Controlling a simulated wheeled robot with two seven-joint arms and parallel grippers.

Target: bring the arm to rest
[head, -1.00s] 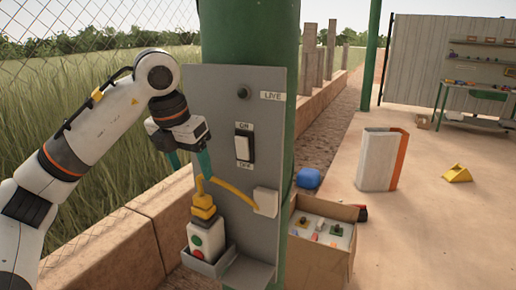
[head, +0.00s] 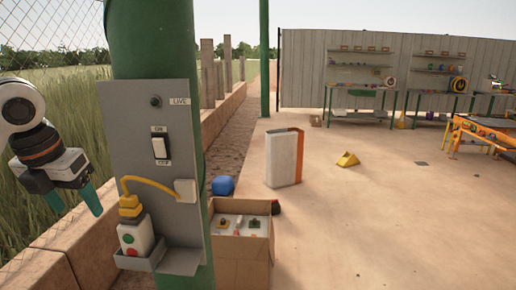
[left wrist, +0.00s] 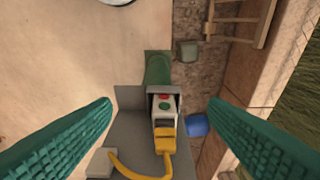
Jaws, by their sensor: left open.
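My left gripper (head: 76,206) is at the left of the head view, beside the grey panel and apart from it. Its teal fingers are spread wide and empty in the left wrist view (left wrist: 160,112). Below and between them is the white pendant box (head: 135,237) with a green and a red button, seated in a grey holder on the panel (head: 182,120). It also shows in the left wrist view (left wrist: 164,113). A yellow plug (head: 130,205) sits on its top, with a yellow cable running to a white box (head: 185,190). My right gripper is not in view.
The panel, with an ON/OFF switch (head: 161,147), is fixed to a green post (head: 152,38). A cardboard box (head: 243,250) of parts stands right of it, with a blue object (head: 223,185) behind. A low wall (head: 58,244) runs at left. The floor to the right is mostly clear.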

